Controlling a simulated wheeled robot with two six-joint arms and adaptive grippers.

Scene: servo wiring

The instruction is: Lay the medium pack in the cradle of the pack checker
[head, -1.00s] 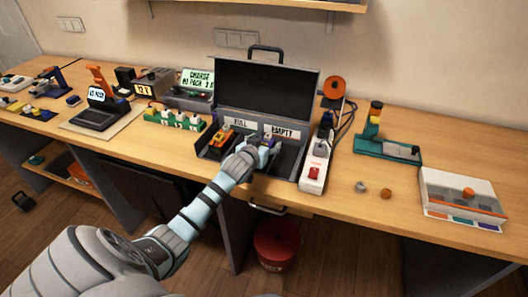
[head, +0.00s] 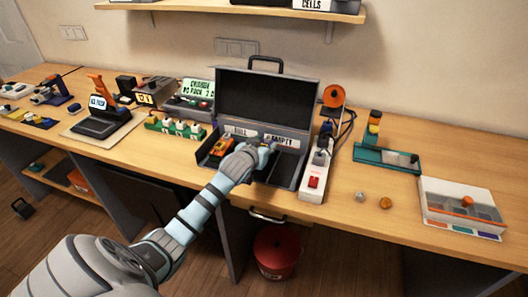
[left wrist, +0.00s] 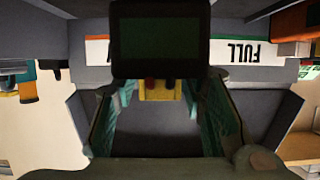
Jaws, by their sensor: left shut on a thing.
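My left gripper (head: 262,152) is inside the open dark case, in front of its EMPTY label. In the left wrist view the fingers (left wrist: 162,115) are shut on a dark block with a yellow end piece, which I take to be the medium pack (left wrist: 160,42). Its size is hard to judge, and in the head view the hand mostly hides it. The pack checker (head: 94,123), a black device with a small screen and an orange upright part, stands to the left on a pale mat. Its cradle looks empty. My right gripper is not in view.
The case (head: 265,95) has its lid up. An orange and dark pack (head: 221,147) lies in its FULL side. A green rack (head: 176,127) and a charger (head: 190,103) stand between case and checker. A white power strip (head: 316,172) is close on the right.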

